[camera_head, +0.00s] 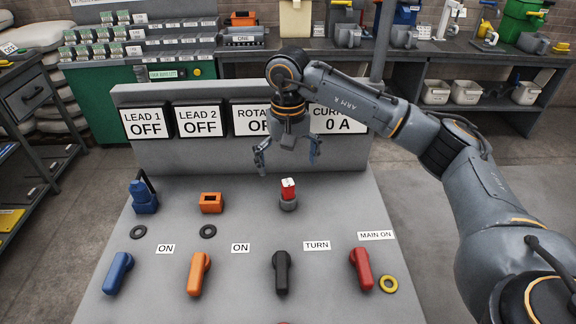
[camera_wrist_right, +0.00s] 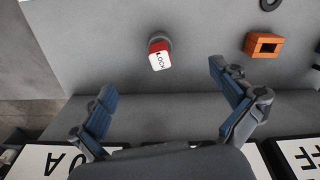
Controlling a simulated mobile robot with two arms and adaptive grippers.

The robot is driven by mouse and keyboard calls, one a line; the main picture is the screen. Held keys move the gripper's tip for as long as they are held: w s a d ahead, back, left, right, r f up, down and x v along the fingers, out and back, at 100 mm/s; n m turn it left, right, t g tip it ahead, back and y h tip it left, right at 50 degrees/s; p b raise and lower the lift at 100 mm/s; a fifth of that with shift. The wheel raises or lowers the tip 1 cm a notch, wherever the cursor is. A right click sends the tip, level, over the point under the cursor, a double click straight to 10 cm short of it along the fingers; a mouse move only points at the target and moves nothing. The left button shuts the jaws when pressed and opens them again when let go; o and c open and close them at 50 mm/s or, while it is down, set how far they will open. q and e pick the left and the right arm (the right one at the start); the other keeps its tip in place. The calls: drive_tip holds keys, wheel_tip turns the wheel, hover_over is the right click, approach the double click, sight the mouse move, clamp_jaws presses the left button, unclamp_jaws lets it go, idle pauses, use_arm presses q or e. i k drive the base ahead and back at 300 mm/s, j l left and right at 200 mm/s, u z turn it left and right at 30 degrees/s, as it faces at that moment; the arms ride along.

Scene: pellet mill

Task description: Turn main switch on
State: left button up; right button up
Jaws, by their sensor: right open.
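The main switch is a red lever (camera_head: 361,269) at the right of the grey panel, below the "MAIN ON" label (camera_head: 376,235). The lever stands tilted, its top leaning left. My right gripper (camera_head: 288,160) is open and empty above the back of the panel, in front of the display boards. A red-and-white lock piece (camera_head: 288,189) on a grey base is just below it; in the right wrist view the lock piece (camera_wrist_right: 160,56) lies beyond the open fingers (camera_wrist_right: 165,110), apart from them. The red lever is not in the wrist view. My left gripper is not in view.
Blue (camera_head: 118,273), orange (camera_head: 199,273) and black (camera_head: 282,272) levers stand left of the red one. A blue plug (camera_head: 144,196) and orange socket (camera_head: 210,203) stand further back. The panel's middle is mostly clear.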

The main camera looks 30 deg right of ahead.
sight(359, 257)
drive_tip(key=k, duration=2)
